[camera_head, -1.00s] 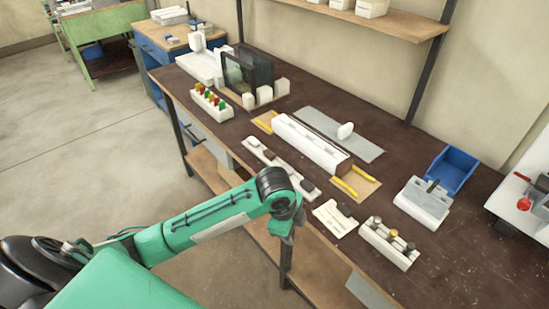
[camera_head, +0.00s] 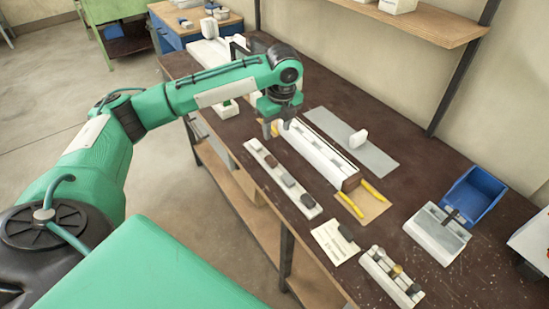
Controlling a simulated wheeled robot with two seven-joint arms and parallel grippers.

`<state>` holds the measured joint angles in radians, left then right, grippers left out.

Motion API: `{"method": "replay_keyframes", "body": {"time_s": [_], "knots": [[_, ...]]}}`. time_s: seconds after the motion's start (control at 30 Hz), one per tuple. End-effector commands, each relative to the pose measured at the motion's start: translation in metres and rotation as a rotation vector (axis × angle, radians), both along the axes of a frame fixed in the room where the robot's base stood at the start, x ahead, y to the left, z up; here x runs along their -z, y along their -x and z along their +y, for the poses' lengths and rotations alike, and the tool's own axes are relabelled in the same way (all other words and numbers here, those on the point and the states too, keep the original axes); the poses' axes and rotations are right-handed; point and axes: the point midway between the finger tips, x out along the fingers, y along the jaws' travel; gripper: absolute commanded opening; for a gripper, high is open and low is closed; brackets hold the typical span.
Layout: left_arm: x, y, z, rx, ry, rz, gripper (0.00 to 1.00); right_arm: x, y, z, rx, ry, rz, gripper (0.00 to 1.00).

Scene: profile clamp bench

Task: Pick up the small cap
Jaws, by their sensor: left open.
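My left gripper (camera_head: 278,128) hangs open and empty over the bench, above the far end of the long white profile (camera_head: 318,155). Which part is the small cap is unclear. A white strip (camera_head: 262,153) along the front edge holds several small dark and grey pieces, including one dark piece (camera_head: 271,160). A white rack (camera_head: 377,276) at the near right holds several small parts with dark, yellowish and grey tops. The gripper is apart from all these. My right gripper is out of view.
A white upright piece (camera_head: 358,138) stands on a grey mat (camera_head: 375,157). Yellow-handled tools (camera_head: 350,206) lie by the profile's near end. A grey-white block (camera_head: 436,232) and a blue bin (camera_head: 474,194) stand at right. The arm hides part of the back left.

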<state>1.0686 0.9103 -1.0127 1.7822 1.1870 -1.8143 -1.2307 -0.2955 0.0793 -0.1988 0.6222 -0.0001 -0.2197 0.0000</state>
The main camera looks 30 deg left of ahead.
Motion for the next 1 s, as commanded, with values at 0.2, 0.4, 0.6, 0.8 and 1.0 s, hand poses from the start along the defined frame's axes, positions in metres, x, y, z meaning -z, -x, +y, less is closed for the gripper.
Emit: {"method": "replay_keyframes", "body": {"time_s": [0.2, 0.4, 0.6, 0.8, 1.0], "knots": [[0.041, 0.0, 0.005, -0.002, -0.001, 0.006, 0.48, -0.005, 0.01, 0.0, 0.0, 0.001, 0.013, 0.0], [0.072, -0.002, 0.008, -0.001, 0.0, 0.003, 0.48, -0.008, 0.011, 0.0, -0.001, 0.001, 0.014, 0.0], [0.085, -0.003, 0.011, -0.001, -0.001, 0.003, 0.48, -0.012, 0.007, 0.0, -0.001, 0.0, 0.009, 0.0], [0.113, -0.002, 0.02, -0.002, -0.001, 0.003, 0.48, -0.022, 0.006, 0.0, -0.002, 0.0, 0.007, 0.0], [0.131, -0.003, 0.021, 0.0, 0.0, 0.0, 0.48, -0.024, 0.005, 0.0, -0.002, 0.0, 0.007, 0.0]]}}
